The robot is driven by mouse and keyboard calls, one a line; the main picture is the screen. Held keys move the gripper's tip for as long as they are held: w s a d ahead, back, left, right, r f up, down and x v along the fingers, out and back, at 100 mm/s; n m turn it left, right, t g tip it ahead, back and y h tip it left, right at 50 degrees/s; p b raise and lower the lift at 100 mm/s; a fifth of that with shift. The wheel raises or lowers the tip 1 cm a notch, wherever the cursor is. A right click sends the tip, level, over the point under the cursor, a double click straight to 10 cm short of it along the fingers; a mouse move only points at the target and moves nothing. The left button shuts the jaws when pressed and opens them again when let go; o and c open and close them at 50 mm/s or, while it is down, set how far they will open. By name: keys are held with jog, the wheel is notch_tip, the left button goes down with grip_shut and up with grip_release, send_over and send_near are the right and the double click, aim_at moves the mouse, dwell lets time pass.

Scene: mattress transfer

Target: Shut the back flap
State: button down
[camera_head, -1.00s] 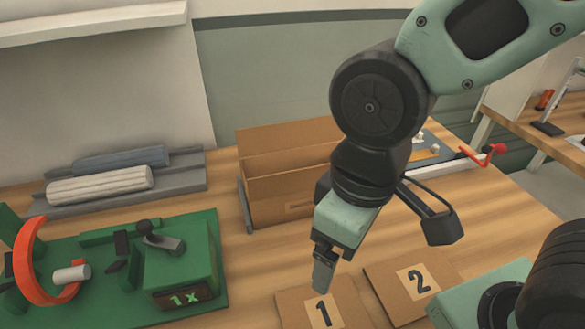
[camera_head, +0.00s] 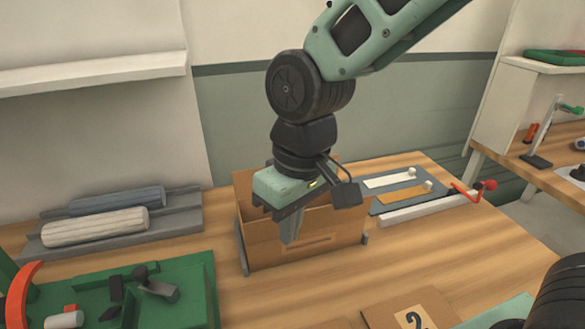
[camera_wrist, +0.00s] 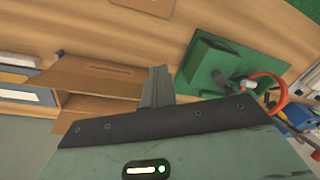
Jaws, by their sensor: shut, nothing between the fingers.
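The brown cardboard box (camera_head: 318,243) stands on the wooden table in the middle of the head view. Its back flap (camera_head: 247,183) stands raised at the far side, largely hidden by my arm. My gripper (camera_head: 291,238) points down, shut and empty. Its fingers overlap the box's front wall in the picture; I cannot tell whether they touch the box. In the wrist view the box (camera_wrist: 100,74) lies left of the shut fingers (camera_wrist: 157,75), which overlap its right end.
Grey trays with rolls (camera_head: 97,227) and a green fixture (camera_head: 185,275) are to the left. A blue-grey board with strips (camera_head: 375,207) and a red-handled rail (camera_head: 430,208) are to the right. A card marked 2 (camera_head: 395,310) lies in front. Bare table separates card and box.

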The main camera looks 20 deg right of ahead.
jog(key=w+r+m+p, duration=0.2)
jog(key=w+r, duration=0.1)
jog(key=w, duration=1.1)
jog(key=w+d+f+m+t+p, duration=0.1)
jog(key=w+d, duration=0.2)
jog(key=w, duration=0.4)
jog(key=w+d+m+h+p, duration=0.1)
jog(key=w+d+m+p, duration=0.1)
jog(key=w+d, duration=0.35)
jog(key=w+d+f+m+t+p, duration=0.1)
jog(key=w, duration=0.7)
notch_tip(320, 180, down, 9)
jog(key=s+p, duration=0.2)
jog(key=p, duration=0.4)
jog(key=shift+d, duration=0.3)
jog(key=shift+b, duration=0.45)
